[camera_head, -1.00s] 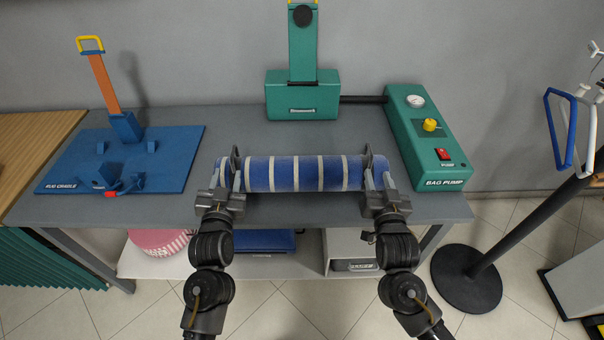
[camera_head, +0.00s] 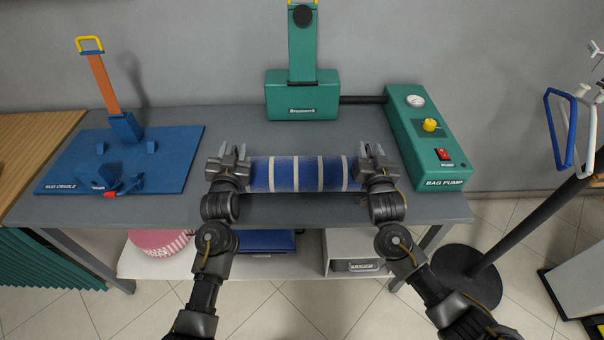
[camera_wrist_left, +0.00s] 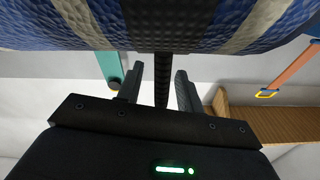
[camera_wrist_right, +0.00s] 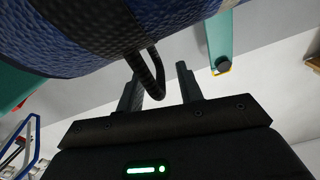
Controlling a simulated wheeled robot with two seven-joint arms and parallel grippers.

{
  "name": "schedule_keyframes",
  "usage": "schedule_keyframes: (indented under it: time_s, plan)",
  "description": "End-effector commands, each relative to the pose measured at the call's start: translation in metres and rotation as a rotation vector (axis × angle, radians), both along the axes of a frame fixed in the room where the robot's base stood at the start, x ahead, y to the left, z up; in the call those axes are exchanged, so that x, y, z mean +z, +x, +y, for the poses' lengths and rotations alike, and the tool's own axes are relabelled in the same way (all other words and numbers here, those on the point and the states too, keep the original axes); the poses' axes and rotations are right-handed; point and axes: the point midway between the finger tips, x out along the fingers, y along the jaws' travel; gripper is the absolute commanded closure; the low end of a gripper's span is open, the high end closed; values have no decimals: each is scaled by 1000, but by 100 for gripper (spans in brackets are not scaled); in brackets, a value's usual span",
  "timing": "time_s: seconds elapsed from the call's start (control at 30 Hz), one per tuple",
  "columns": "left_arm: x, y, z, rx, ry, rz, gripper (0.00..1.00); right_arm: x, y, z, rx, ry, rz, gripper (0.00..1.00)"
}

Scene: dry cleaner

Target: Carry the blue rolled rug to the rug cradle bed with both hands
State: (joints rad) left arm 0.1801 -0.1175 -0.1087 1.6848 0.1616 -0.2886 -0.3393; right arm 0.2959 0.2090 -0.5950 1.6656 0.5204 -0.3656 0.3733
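The blue rolled rug (camera_head: 307,174) with pale stripes lies lengthwise near the table's front edge. It has a black strap handle near each end. My left gripper (camera_head: 232,150) is at its left end and my right gripper (camera_head: 371,150) at its right end. In the left wrist view, a black strap (camera_wrist_left: 161,78) stands between my two spread fingers. In the right wrist view, a black loop (camera_wrist_right: 150,72) hangs beside and partly between my spread fingers; contact is unclear. The blue rug cradle bed (camera_head: 165,170) is at the table's left, its supports empty.
A green bag pump (camera_head: 425,140) stands right of the rug, joined by a rod to a green upright unit (camera_head: 302,95) behind. An orange post (camera_head: 103,82) rises from the cradle. A black stand (camera_head: 500,250) is at the right. Grey table (camera_head: 225,130) is clear between cradle and rug.

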Motion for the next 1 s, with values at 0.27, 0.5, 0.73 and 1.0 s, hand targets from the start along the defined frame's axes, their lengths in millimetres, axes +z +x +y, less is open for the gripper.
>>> schedule_keyframes:
  time_s: [0.27, 0.5, 0.73, 1.0]
  plan:
    - [0, 2, 0, 0, 0, 0, 63, 0, 2, 0, 0, 1, 0, 64]
    - [0, 2, 0, 0, 0, 0, 88, 0, 1, 0, 0, 0, 0, 88]
    - [0, 2, 0, -1, 0, 0, 100, 0, 1, 0, -1, 0, 1, 100]
    - [0, 2, 0, -1, 1, 0, 100, 0, 1, 0, -1, 1, 1, 100]
